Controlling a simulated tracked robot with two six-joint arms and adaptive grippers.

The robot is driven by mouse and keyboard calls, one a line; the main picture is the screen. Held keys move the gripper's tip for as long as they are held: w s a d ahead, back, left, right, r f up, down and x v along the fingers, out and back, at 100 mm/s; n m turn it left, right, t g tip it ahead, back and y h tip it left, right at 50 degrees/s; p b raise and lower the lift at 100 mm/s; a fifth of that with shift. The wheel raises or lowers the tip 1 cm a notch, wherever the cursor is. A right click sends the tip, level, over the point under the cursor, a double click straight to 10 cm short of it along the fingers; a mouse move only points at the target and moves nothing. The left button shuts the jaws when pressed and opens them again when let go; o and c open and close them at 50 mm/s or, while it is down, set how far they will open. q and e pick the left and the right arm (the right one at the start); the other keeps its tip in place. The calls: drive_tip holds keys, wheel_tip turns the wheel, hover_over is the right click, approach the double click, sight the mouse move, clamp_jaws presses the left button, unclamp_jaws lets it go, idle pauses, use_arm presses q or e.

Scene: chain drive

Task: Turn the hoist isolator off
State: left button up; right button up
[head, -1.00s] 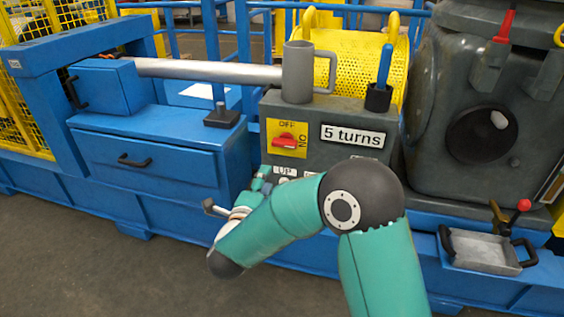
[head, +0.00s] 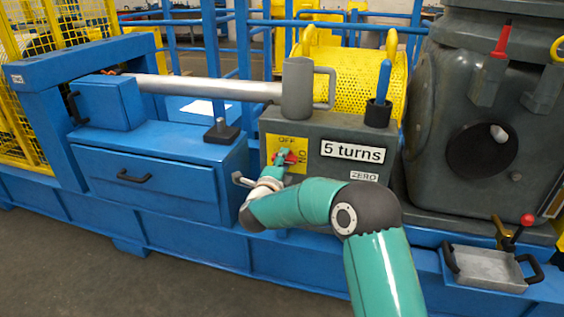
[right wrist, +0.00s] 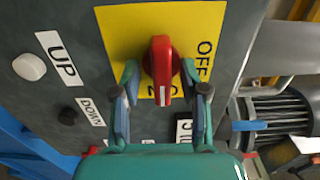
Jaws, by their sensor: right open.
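The hoist isolator is a red handle (right wrist: 161,68) on a yellow plate (right wrist: 120,28) marked OFF and ON. In the right wrist view the handle points down toward the partly covered ON; OFF is at the right. In the head view the plate (head: 270,142) is on the front of the grey control box, with OFF at the top and ON at the right. My right gripper (right wrist: 165,82) is open, with one finger on each side of the handle. I cannot tell whether they touch it. In the head view my right gripper (head: 284,160) partly covers the handle. My left gripper is out of view.
An UP label (right wrist: 62,58) with a white button (right wrist: 29,67) and a DOWN label (right wrist: 92,111) with a black button (right wrist: 68,115) are beside the plate. A "5 turns" sign (head: 352,152) is right of the plate.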

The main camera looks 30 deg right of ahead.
drive_tip(key=shift+w+d, duration=0.4)
drive_tip(key=shift+d, duration=0.05)
